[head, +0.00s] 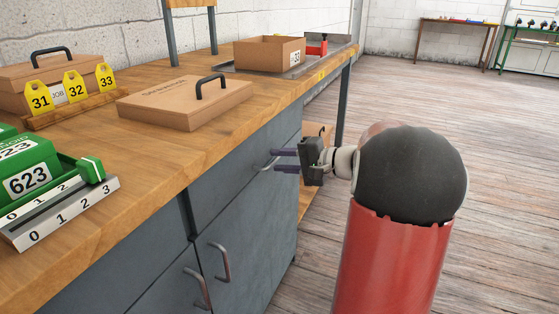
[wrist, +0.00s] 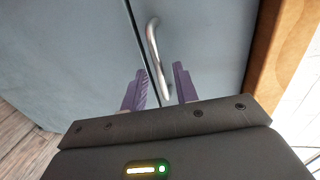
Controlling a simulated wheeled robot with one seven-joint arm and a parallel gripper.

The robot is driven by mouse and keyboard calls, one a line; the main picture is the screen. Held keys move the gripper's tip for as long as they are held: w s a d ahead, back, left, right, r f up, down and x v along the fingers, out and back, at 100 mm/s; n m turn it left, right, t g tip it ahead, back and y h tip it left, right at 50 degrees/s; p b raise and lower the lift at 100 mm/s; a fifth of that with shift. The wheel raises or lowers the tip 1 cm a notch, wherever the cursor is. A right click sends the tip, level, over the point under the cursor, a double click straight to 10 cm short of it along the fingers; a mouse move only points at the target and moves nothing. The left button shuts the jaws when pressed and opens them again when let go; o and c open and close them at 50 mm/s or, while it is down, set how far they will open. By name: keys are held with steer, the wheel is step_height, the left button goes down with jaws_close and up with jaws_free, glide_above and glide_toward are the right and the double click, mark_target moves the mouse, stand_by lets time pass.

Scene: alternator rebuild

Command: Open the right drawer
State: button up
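The right drawer (head: 235,168) is a blue-grey front just under the bench top, flush with the cabinet and shut. Its curved metal handle (head: 266,164) is partly hidden by my fingers. In the wrist view the drawer front (wrist: 215,45) lies to the right of a dark gap, and the handle (wrist: 153,45) runs down between my fingertips. My gripper (head: 285,160) is open, with its purple fingers reaching toward the drawer front at the handle. In the wrist view the fingers (wrist: 160,72) stand on either side of the handle with space between. Whether either finger touches it I cannot tell.
Cabinet doors with bar handles (head: 222,263) are below the drawer. The wooden bench top (head: 150,150) holds a lidded box (head: 185,103), an open carton (head: 270,54), numbered yellow tags (head: 73,86) and a green 623 block (head: 27,170). The plank floor to the right is clear.

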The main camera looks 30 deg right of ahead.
steer(key=shift+w+a+f, duration=0.1)
steer(key=shift+w+a, duration=0.15)
steer(key=shift+w, duration=0.1)
jaws_close()
steer(key=shift+s, duration=0.1)
